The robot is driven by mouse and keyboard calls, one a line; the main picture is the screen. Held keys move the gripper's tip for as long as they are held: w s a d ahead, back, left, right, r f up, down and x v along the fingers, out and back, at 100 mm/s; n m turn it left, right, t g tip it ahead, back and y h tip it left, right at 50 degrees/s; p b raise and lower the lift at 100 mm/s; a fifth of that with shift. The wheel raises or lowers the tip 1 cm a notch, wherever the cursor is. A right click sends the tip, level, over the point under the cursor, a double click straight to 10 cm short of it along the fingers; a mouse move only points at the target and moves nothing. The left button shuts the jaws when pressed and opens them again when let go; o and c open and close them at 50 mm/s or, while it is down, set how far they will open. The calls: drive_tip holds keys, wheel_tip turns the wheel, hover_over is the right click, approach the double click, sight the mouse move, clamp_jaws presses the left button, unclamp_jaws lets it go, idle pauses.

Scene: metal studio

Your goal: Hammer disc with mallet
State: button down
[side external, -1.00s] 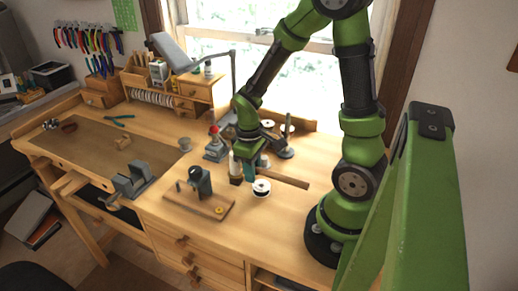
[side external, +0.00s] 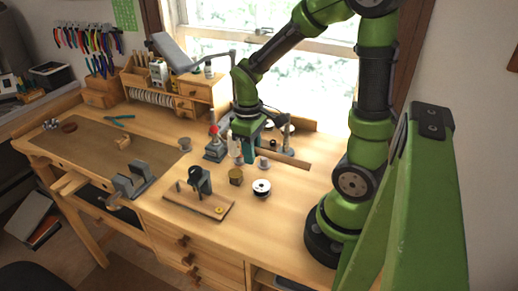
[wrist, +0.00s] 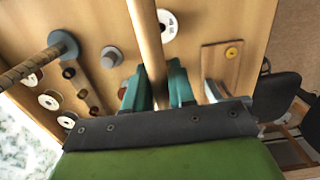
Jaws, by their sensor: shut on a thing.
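My gripper (side external: 248,155) is above the bench, with its teal fingers shut around a long wooden handle, which I take for the mallet's (side external: 295,161). In the wrist view the handle (wrist: 148,35) passes between my fingers (wrist: 160,85) and runs out of the top edge. In the side view it sticks out to the right, roughly level. The mallet head cannot be made out clearly. A small yellow disc (side external: 219,210) lies on a wooden board (side external: 190,203) in front of my gripper; it also shows in the wrist view (wrist: 231,52).
A white-rimmed spool (side external: 261,188) and a brass-coloured cup (side external: 236,177) stand near my gripper. A red-topped stand (side external: 214,147) is behind to the left. A grey vise (side external: 132,182) sits at the bench's front left.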

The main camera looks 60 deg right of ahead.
wheel_tip(320, 180, down, 6)
drive_tip(key=shift+s+f, duration=0.1)
drive_tip(key=shift+f, duration=0.1)
drive_tip(key=shift+r, duration=2.05)
wheel_tip(320, 180, up, 6)
